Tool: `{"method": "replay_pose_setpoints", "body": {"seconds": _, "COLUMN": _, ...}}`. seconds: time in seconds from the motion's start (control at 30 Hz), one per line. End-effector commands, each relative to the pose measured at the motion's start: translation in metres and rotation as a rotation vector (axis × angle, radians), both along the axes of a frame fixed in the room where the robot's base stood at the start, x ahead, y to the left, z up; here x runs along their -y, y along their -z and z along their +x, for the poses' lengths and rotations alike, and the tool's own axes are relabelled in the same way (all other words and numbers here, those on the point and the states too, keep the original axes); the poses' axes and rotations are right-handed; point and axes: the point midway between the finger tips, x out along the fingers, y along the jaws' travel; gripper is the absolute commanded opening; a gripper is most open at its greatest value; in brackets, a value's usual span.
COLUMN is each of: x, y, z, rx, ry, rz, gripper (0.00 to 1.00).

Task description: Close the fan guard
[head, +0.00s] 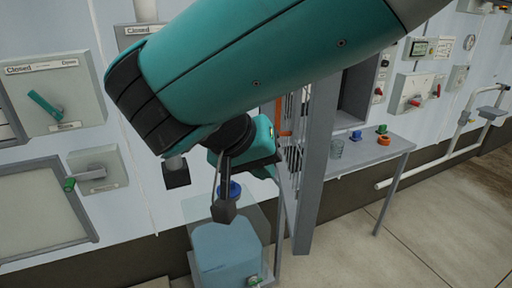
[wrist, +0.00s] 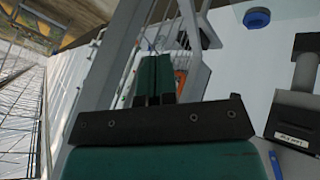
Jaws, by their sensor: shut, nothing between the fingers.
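The fan guard appears to be the grey barred frame (head: 293,158), seen in the head view beside a tall grey post and partly hidden by my arm. In the wrist view, pale grey slanted bars (wrist: 191,28) that look like part of it stand just beyond my gripper. My gripper (wrist: 155,66) has its teal fingers together and empty, pointing toward these bars. I cannot tell whether they touch. An orange part (wrist: 181,82) shows just right of the fingertips. The guard's hinge and latch are not clear, and I cannot tell how far it is open.
A grey post (head: 316,165) stands right of the bars. A grey bench (head: 370,152) beyond it holds small coloured items. A blue tank (head: 226,255) stands below my arm. Wall panels with handles (head: 52,98) are at left. The floor at lower right is clear.

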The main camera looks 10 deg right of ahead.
Motion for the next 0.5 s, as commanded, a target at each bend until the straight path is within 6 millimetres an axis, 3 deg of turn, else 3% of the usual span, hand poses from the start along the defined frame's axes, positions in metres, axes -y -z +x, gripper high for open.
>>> {"method": "replay_pose_setpoints", "body": {"seconds": 0.13, "x": 0.018, "y": 0.021, "z": 0.008, "rx": -0.002, "ry": 0.003, "rz": -0.002, "gripper": 0.0}}
{"method": "replay_pose_setpoints", "body": {"seconds": 0.3, "x": 0.042, "y": 0.017, "z": 0.005, "rx": 0.001, "ry": 0.002, "rz": 0.001, "gripper": 0.0}}
{"method": "replay_pose_setpoints", "body": {"seconds": 0.5, "x": 0.052, "y": 0.019, "z": 0.004, "rx": 0.0, "ry": -0.002, "rz": 0.0, "gripper": 0.0}}
